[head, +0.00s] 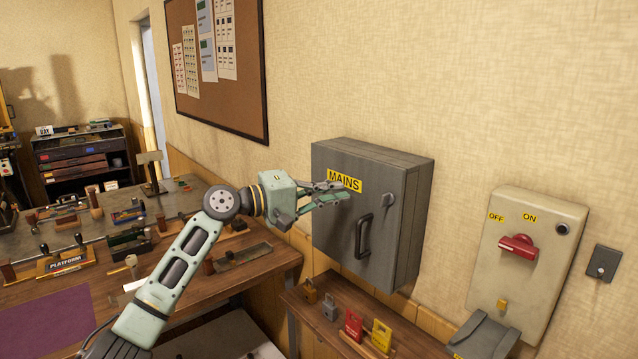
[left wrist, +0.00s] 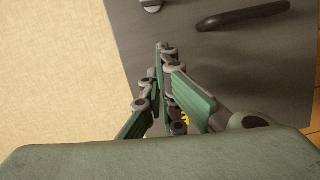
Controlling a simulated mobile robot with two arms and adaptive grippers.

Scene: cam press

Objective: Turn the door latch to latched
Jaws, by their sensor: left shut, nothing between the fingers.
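The grey MAINS cabinet (head: 335,220) hangs on the wall with its door closed against the box. The door latch (head: 388,199), a small light-grey knob, is on the door's upper right, above the dark bar handle (head: 363,236). I cannot tell which way the latch is turned. My left gripper (head: 345,188) is shut and empty in front of the door, beside the MAINS label and left of the latch, apart from it. In the left wrist view the shut fingers (left wrist: 165,48) point toward the latch (left wrist: 150,5), which is partly cut off at the top edge.
Right of the cabinet is a switch box (head: 540,225) with a red OFF/ON lever (head: 518,246). A wooden shelf (head: 325,335) below holds padlocks and red and yellow tags. A cluttered workbench (head: 255,255) is at the left. The space before the latch is clear.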

